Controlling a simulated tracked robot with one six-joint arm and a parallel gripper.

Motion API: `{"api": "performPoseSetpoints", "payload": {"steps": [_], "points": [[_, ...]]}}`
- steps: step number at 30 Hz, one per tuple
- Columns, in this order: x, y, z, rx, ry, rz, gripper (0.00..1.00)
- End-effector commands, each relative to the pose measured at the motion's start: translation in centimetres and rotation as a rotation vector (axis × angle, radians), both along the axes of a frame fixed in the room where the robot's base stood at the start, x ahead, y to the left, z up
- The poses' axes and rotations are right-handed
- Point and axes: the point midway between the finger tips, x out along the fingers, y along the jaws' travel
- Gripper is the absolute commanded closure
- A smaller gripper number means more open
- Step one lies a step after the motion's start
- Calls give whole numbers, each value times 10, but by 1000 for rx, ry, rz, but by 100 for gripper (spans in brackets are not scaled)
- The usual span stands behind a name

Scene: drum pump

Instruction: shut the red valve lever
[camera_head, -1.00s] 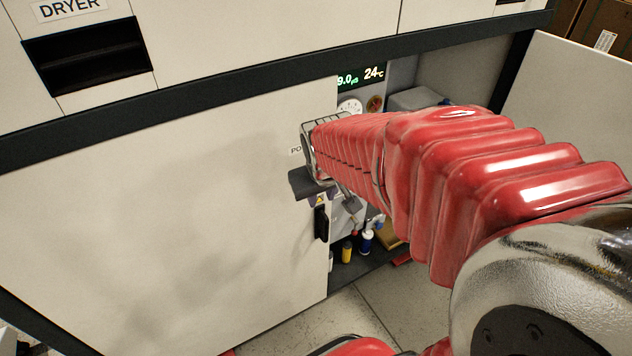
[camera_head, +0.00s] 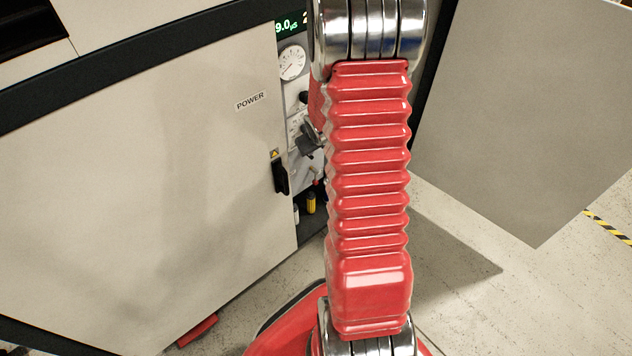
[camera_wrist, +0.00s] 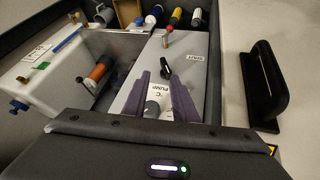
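A small lever with a red tip (camera_wrist: 168,27) stands on the grey pump panel (camera_wrist: 137,95) in the wrist view, beyond my fingertips, near a small label. I take it to be the red valve lever; its exact angle is hard to tell. A small red spot (camera_head: 315,182) low on the panel in the head view may be the same lever. My gripper (camera_wrist: 159,75) is open, its two fingers apart over the panel. A black knob (camera_wrist: 165,69) shows between the fingertips, apparently beyond them. In the head view my gripper (camera_head: 308,142) is mostly hidden by my arm.
Several bottles (camera_wrist: 176,17) stand past the panel. A white tank (camera_wrist: 45,65) and an orange-red cylinder (camera_wrist: 97,72) are to the left. A black door handle (camera_wrist: 263,83) projects at right. The cabinet door (camera_head: 150,180) and an open grey panel (camera_head: 530,110) flank the bay.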

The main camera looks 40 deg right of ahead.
Motion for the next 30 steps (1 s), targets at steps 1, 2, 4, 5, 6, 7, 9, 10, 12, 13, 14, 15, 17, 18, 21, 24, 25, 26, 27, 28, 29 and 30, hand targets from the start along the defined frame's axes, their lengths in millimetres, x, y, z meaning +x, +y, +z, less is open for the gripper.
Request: {"api": "performPoseSetpoints", "payload": {"steps": [1,2,4,5,6,7,9,10,12,13,14,15,17,18,21,24,25,26,27,28,29,30], "points": [[-1,-8,-16,-2,-1,14,75],[0,-13,-23,-4,-8,18,75],[1,-23,-40,-8,-24,25,75],[1,-28,-47,-9,-33,27,75],[2,-33,-56,-11,-44,31,75],[2,-37,-63,-12,-55,35,75],[3,-46,-79,-15,-78,46,75],[3,-49,-86,-16,-89,50,75],[4,-56,-102,-18,-119,61,75],[5,-59,-108,-21,-133,67,75],[5,-61,-115,-21,-148,71,75],[5,-65,-123,-23,-168,79,75],[6,-69,-135,-26,-201,91,75],[6,-71,-143,-28,-224,100,75],[6,-75,-162,-31,-286,118,75],[5,-77,-179,-34,-353,137,75],[4,-78,-184,-35,-373,143,75],[4,-78,-189,-35,-394,147,75],[2,-77,-195,-36,-422,154,75],[1,-77,-199,-37,-444,157,75],[-1,-76,-204,-37,-465,161,75],[-3,-76,-209,-37,-497,166,75]]}}
